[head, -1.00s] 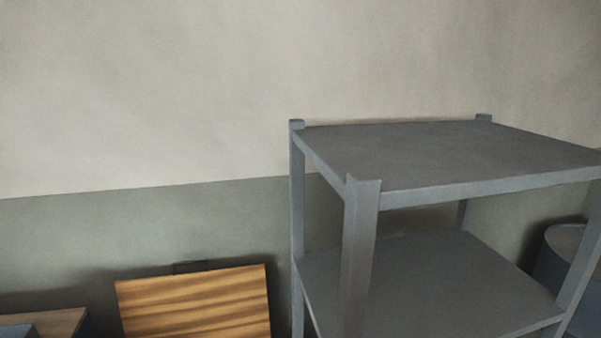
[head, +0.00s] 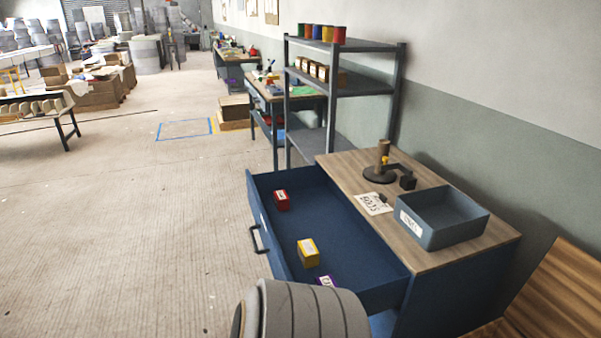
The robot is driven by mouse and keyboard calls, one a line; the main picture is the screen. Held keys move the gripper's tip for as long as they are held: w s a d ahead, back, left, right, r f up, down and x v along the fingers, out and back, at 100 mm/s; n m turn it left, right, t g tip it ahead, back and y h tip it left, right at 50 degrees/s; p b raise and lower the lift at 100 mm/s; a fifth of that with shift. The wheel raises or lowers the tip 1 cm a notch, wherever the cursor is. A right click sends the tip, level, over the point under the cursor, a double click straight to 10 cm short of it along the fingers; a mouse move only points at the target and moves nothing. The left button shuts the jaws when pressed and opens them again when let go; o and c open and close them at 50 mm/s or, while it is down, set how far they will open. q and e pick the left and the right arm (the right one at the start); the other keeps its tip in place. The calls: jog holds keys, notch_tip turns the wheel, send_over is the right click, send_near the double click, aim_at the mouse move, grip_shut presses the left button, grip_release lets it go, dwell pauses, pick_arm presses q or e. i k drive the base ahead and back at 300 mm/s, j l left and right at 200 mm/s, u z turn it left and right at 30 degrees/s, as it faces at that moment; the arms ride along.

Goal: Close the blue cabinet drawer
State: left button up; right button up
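The blue cabinet (head: 449,301) with a wooden top stands at the lower right in the head view. Its blue drawer (head: 322,222) is pulled far out toward the left. The drawer has a dark bar handle (head: 259,240) on its front. A grey rounded part, which looks like my own arm, covers the near corner of the drawer. Neither gripper is in view.
On the cabinet top (head: 345,163) are a blue-grey bin (head: 441,219), a dark stand (head: 381,173) and a paper card (head: 373,203). A grey shelf rack (head: 342,93) stands behind. A wooden board (head: 562,292) leans at the lower right. The floor (head: 150,230) left of the drawer is clear.

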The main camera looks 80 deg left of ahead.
aim_at(359, 261)
jog(key=k+l+u, duration=0.1)
jog(key=u, duration=2.85)
